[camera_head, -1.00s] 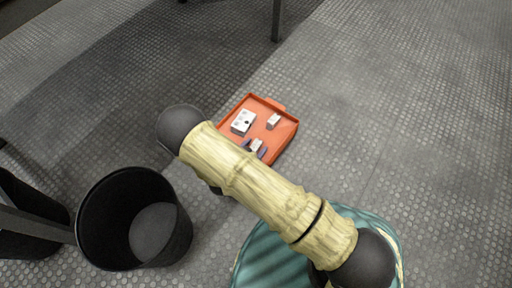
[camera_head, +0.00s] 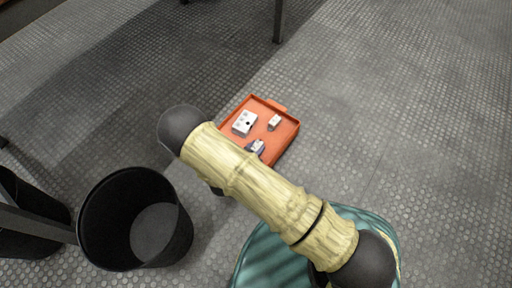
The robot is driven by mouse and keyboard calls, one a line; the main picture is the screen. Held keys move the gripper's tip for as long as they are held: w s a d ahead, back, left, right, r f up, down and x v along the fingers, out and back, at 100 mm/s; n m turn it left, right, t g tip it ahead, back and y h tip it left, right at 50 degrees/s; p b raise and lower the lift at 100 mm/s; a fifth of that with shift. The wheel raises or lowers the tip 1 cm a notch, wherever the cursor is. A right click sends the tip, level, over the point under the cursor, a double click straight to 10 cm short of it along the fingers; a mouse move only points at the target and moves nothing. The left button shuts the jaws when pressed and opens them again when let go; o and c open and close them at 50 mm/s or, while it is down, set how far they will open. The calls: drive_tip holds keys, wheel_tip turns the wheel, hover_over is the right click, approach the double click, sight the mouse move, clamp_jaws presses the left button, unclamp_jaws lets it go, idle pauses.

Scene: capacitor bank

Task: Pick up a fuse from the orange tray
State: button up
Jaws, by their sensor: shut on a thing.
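The orange tray (camera_head: 284,138) lies on the floor near the middle of the view, partly hidden by my arm. A white box-shaped piece (camera_head: 244,122) with dark spots sits in its left part. A small white fuse (camera_head: 274,121) sits in its right part. My gripper (camera_head: 257,147) is at the tray's near part, just past the edge of my arm. Its blue-grey fingers are shut on another small white fuse (camera_head: 259,143). The fuse is partly covered by the fingers. Whether it touches the tray floor cannot be told.
A black open bin (camera_head: 96,213) stands on the floor at the lower left, beside another dark object at the left edge. A dark post (camera_head: 277,20) stands behind the tray. The textured floor right of the tray is clear.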

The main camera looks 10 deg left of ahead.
sight(256, 147)
wheel_tip(256, 147, up, 10)
drive_tip(key=p, duration=0.7)
